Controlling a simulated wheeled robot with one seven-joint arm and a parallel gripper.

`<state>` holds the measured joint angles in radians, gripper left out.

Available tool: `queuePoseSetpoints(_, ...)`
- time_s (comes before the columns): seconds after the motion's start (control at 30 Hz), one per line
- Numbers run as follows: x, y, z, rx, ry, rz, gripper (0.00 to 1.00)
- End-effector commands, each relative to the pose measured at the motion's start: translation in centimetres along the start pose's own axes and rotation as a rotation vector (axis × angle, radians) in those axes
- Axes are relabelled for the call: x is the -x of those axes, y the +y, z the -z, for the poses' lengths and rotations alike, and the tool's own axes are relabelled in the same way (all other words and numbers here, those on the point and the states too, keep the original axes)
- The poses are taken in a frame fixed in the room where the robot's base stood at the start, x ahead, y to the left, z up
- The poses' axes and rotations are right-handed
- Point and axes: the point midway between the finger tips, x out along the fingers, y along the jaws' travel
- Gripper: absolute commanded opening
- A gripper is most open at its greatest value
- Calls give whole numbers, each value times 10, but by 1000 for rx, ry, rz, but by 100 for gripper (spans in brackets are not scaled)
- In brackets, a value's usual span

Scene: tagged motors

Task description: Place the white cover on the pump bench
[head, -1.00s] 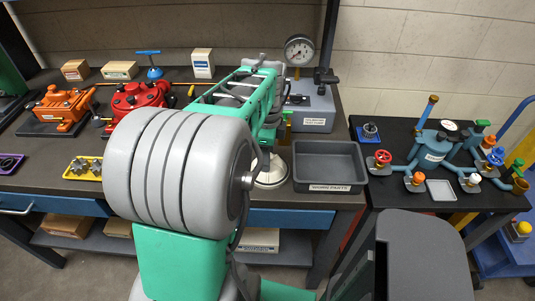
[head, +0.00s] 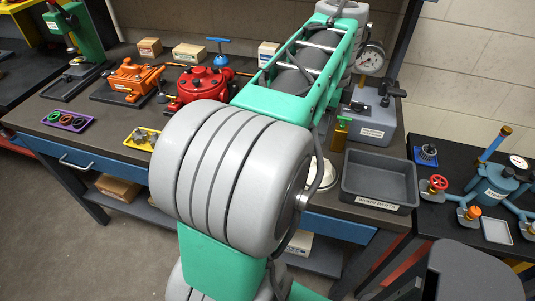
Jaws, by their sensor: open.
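A white round piece (head: 325,179), which looks like the white cover, lies on the long dark workbench (head: 105,139), left of the grey tray. My arm hides much of it. A red pump-like housing (head: 197,87) with bolts around it stands on the same bench, partly behind my arm, next to an orange pump-like unit (head: 132,78). I cannot read a label that says which bench is the pump bench. My green and grey arm crosses the middle of the view up to the top edge. My gripper is not visible.
A grey worn-parts tray (head: 379,181) is right of the white piece, near a grey box with a gauge (head: 372,125). A yellow tray (head: 141,139) and a purple tray (head: 67,121) lie at the front left. A blue valve assembly (head: 493,190) stands on a separate right-hand table.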

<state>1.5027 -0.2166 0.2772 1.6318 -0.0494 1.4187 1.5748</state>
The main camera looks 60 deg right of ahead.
Motion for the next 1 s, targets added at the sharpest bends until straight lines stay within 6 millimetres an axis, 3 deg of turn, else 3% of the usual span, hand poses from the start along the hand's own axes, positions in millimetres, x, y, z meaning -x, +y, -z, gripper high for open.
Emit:
queuePoseSetpoints(0.07, -3, 4, -26, 121, -2, 10, 48)
queuePoseSetpoints(0.13, -8, 15, -65, 323, -6, 28, 48)
queuePoseSetpoints(0.27, -23, 63, -161, 884, -15, 80, 48)
queuePoseSetpoints(0.3, -29, 85, -188, 1075, -18, 99, 48)
queuePoseSetpoints(0.4, -44, 150, -245, 1567, -23, 157, 48)
queuePoseSetpoints(0.5, -60, 224, -283, 2066, -27, 231, 48)
queuePoseSetpoints(0.6, -77, 293, -298, 2512, -27, 314, 48)
queuePoseSetpoints(0.7, -89, 340, -299, 2825, -25, 387, 48)
queuePoseSetpoints(0.8, -96, 362, -297, 2982, -21, 430, 48)
queuePoseSetpoints(1.0, -98, 366, -296, 3016, -19, 438, 48)
